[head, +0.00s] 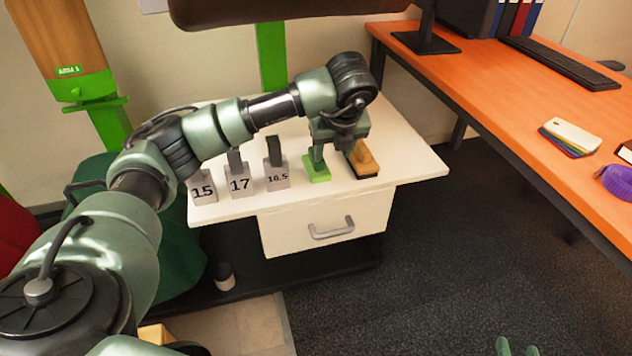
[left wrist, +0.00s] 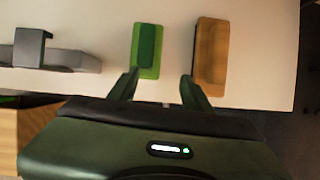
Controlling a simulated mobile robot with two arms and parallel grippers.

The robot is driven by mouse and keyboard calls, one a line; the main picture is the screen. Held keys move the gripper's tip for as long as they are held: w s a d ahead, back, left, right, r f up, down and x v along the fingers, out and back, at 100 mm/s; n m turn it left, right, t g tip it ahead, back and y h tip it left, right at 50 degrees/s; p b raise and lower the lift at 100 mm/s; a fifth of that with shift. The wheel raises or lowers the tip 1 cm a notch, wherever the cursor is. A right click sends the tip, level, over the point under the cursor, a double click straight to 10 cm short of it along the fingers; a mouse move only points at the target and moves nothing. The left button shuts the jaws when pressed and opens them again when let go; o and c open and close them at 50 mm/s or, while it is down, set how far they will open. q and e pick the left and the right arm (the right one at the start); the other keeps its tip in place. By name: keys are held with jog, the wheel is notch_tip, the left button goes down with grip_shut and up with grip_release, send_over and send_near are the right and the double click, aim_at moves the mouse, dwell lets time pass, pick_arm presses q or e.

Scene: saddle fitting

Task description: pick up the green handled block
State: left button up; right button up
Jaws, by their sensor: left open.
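The green handled block (head: 318,176) stands on the white cabinet top, right of the numbered grey blocks. In the left wrist view, the green block (left wrist: 146,50) shows from above, with a darker green handle along its middle. My left gripper (head: 335,150) is open and empty above the cabinet top. In the left wrist view its fingertips (left wrist: 160,76) are apart; the left one overlaps the block's lower left corner, the right one the brown block's lower left edge. I cannot tell whether either touches. My right gripper (head: 517,347) shows only two separated fingertips at the bottom edge.
A brown wooden block (head: 363,160) with a dark base stands right beside the green one. Grey handled blocks marked 15 (head: 203,190), 17 (head: 240,184) and 16.5 (head: 277,178) stand left. The cabinet's front right top (head: 410,165) is clear. An orange desk (head: 490,85) stands right.

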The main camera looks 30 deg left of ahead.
pick_arm(q)
jog(key=shift+a+r+n+y, duration=0.15)
jog(key=shift+a+r+y, duration=0.1)
jog(key=shift+a, duration=0.2)
jog(key=shift+a+r+n+y, duration=0.15)
jog(key=shift+a+y, duration=0.1)
jog(key=shift+a, duration=0.2)
jog(key=shift+w+a+f+b, duration=0.25)
jog(key=shift+a+f+b, duration=0.05)
jog(key=shift+a+f, duration=0.3)
jog(key=shift+w+a+f, duration=0.15)
jog(key=shift+a+f, duration=0.15)
jog(key=shift+f, duration=0.1)
jog(key=x, duration=0.2)
jog(key=b+x, duration=0.1)
jog(key=x, duration=0.1)
jog(key=shift+a+r, duration=0.1)
jog(key=shift+a, duration=0.3)
grip_shut()
pick_arm(e)
notch_tip(320, 180, up, 10)
jog(key=w+a+t+y, duration=0.2)
jog(key=t, duration=0.3)
jog(key=shift+w+r+t, duration=0.25)
jog(key=shift+t, duration=0.05)
